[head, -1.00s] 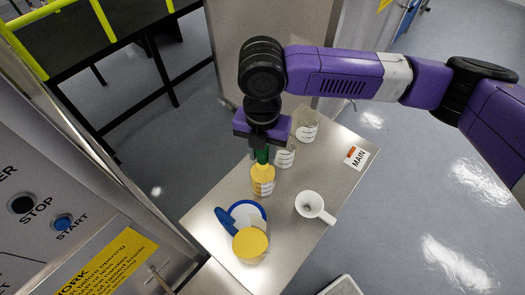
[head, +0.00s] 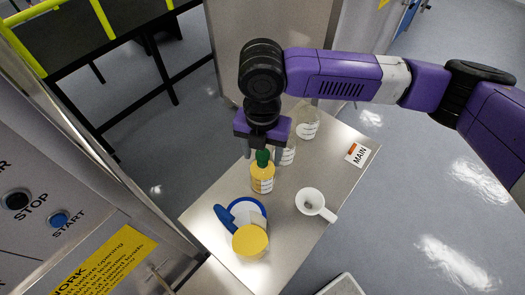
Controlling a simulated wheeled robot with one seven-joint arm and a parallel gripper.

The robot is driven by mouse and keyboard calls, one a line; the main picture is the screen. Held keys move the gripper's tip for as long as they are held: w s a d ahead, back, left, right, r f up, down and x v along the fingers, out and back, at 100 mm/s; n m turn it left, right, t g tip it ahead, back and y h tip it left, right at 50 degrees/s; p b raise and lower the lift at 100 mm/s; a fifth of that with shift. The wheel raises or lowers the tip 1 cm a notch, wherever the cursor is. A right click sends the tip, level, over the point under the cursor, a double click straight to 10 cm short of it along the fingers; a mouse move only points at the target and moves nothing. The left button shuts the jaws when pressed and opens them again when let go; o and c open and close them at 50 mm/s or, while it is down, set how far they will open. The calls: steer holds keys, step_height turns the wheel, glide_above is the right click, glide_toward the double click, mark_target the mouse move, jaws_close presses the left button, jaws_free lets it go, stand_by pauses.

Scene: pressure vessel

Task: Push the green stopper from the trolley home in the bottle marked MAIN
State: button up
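The green stopper (head: 262,158) sits in the neck of the bottle of yellow liquid (head: 262,180), nearest of three bottles in a row on the steel table (head: 335,180). How deep it sits is hard to tell. My gripper (head: 263,153) is above this bottle, its fingers apart on either side of the stopper. It appears open, with nothing held. A clear bottle (head: 289,155) stands just behind, partly hidden by my gripper, and another clear bottle (head: 308,124) farther back. The MAIN sign (head: 357,155) lies at the table's right edge; which bottle it marks is unclear.
In front are a yellow-lidded jar (head: 250,241) and a blue-rimmed round item (head: 244,209). A control panel with STOP and START buttons (head: 58,219) is at left. Space between funnel and sign is clear.

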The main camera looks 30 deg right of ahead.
mark_target(263, 154)
step_height(263, 154, up, 8)
steer(key=shift+f+b, duration=0.1)
steer(key=shift+b, duration=0.25)
stand_by(0.4)
stand_by(0.4)
